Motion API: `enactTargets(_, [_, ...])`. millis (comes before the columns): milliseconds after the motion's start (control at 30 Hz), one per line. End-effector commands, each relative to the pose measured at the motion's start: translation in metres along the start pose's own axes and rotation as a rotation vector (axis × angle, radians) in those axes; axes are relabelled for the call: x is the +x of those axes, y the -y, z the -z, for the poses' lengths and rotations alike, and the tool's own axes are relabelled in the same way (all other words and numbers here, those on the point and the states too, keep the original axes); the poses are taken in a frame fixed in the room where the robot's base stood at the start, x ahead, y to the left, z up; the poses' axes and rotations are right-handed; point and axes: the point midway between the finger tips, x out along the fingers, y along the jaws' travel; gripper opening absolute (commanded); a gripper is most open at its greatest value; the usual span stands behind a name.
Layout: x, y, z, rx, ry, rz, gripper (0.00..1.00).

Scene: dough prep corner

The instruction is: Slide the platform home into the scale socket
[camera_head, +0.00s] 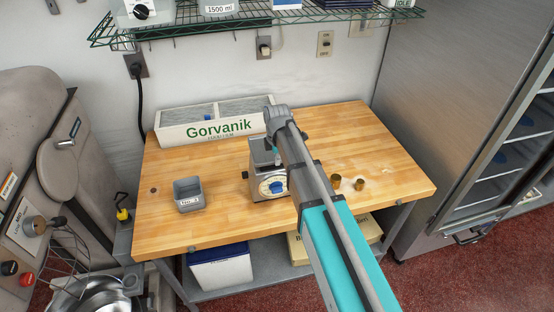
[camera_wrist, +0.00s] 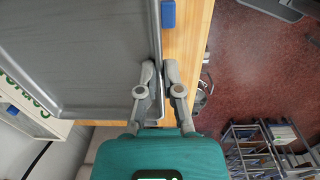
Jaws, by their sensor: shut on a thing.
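The platform is a grey metal plate with a raised rim; it fills the upper left of the wrist view (camera_wrist: 75,55). My gripper (camera_wrist: 160,75) is shut on its rim at the right edge.
A grey bin (camera_head: 189,194) stands left of the scale. Two small brass weights (camera_head: 347,182) stand on the right. A long white Gorvanik box (camera_head: 212,122) lies behind. A wire shelf (camera_head: 260,25) hangs above. The wooden table (camera_head: 385,150) is clear at far right.

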Motion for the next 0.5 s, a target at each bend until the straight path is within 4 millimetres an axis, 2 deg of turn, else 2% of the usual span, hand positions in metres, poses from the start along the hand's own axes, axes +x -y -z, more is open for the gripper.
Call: enactTargets(500, [0.0100, 0.0002, 0.0000, 0.000, 0.000, 0.000, 0.00])
